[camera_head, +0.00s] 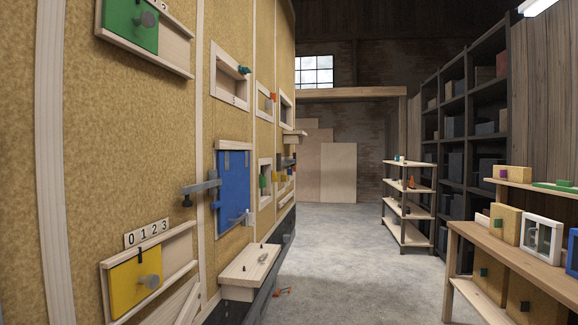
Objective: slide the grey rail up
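A grey bar (201,187), which may be the grey rail, lies across the left edge of a blue panel (234,185) on the tan wall at the left. A dark knob (186,201) hangs at its left end. The blue panel sits in a pale wooden frame and has a light grey knob (248,217) low on its right side. I cannot tell from this view how the bar is guided. My gripper is not in view.
A yellow sliding panel (135,284) under a 0-1-2-3 plate and a green panel (132,24) are on the same wall. A wooden ledge (250,272) juts out below the blue panel. The concrete floor (345,255) is mostly clear. Shelves (410,205) stand at the right.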

